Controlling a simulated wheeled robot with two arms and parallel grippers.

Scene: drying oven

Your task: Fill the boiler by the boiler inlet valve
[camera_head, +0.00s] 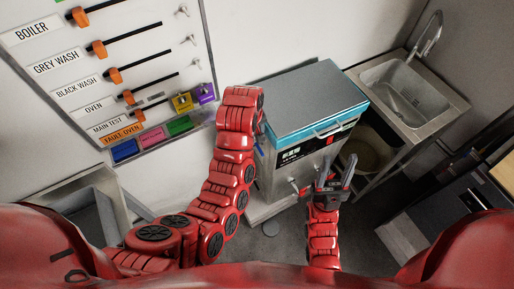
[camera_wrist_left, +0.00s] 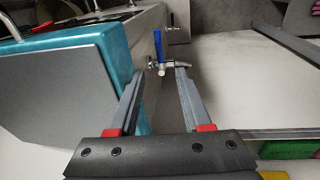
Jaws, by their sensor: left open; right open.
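The grey machine with a teal-edged lid (camera_head: 318,100), probably the boiler, stands at the centre of the head view. Its teal lid edge (camera_wrist_left: 115,65) fills the left of the left wrist view. A metal valve with a blue lever (camera_wrist_left: 158,44), possibly the inlet valve, sticks out beside it, lever upright. My left gripper (camera_wrist_left: 158,82) is open and empty, its fingertips on either side of the valve's lower part; contact cannot be told. In the head view this gripper is mostly hidden by my arm. My right gripper (camera_head: 338,168) is open and empty before the machine's front.
A sink (camera_head: 408,92) stands at right. A dark cabinet (camera_head: 440,210) is at far right. Some floor (camera_head: 278,240) is clear in front.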

